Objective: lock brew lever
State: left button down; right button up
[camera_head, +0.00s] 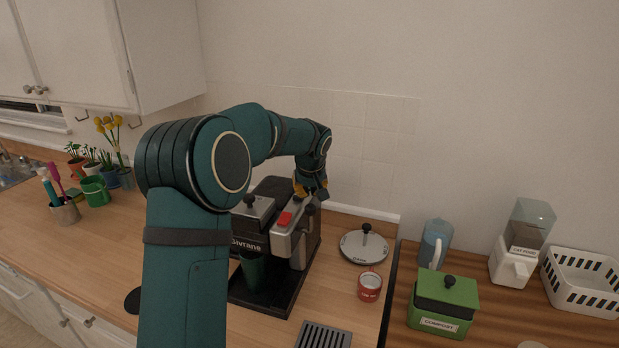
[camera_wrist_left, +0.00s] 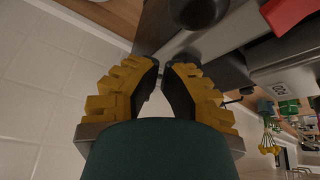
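The coffee machine (camera_head: 252,240), black and silver with a red button (camera_head: 285,218), stands on the wooden counter with a green cup (camera_head: 252,270) in it. A dark knob (camera_head: 251,200) sits on its left top. Another dark knob (camera_head: 310,209) is at its right top, just below my left gripper (camera_head: 313,190); I cannot tell which part is the brew lever. In the left wrist view my left gripper (camera_wrist_left: 161,72) has yellow fingers with black pads, its tips a small gap apart and nothing clearly held. A dark rounded part (camera_wrist_left: 197,12) lies beyond them. My right gripper is out of view.
A round silver lid (camera_head: 365,247) and a red can (camera_head: 369,287) stand right of the machine. Further right are a green compost box (camera_head: 443,303), a blue pitcher (camera_head: 435,243) and a white basket (camera_head: 582,284). The tiled wall (camera_head: 370,140) is close behind the gripper.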

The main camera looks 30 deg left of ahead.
pick_arm(q)
jog(key=shift+s+d, duration=1.1)
jog(key=shift+s, duration=0.1)
